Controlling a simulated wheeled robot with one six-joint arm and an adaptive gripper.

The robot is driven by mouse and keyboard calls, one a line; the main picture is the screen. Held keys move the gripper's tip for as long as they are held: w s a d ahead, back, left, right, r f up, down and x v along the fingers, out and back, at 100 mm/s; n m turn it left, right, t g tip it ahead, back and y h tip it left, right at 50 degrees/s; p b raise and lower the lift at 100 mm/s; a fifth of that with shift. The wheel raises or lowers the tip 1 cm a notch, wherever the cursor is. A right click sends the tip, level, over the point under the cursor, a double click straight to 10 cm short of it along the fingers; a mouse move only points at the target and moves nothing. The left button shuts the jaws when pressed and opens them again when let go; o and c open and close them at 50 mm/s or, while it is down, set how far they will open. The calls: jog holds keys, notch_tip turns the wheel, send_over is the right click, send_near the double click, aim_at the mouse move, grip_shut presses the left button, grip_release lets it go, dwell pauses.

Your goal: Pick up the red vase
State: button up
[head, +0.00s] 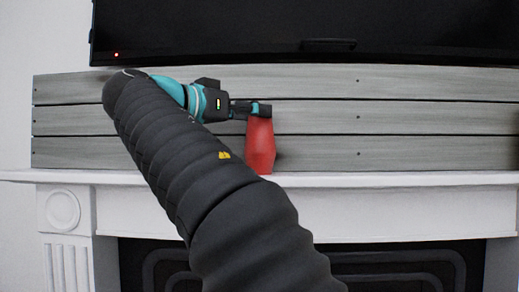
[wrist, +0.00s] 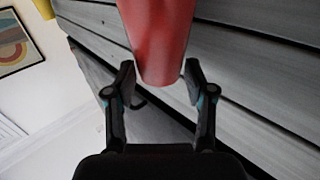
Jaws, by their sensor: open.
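The red vase (head: 260,148) stands upright on the white mantel in the head view, against grey wooden planks. My gripper (head: 259,108) is at the vase's top, and its fingers hide the rim. In the wrist view the vase (wrist: 159,40) comes down from the upper edge, with its end between my fingertips. My gripper (wrist: 159,78) is open there, one finger on each side of the vase. A narrow gap shows beside each finger.
The white mantel shelf (head: 410,180) is clear to the right of the vase. A black television (head: 420,30) hangs above the planks. The dark fireplace (head: 400,265) lies below. A framed picture (wrist: 17,42) is on the wall in the wrist view.

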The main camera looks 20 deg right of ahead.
jog(key=shift+x, duration=1.25)
grip_shut()
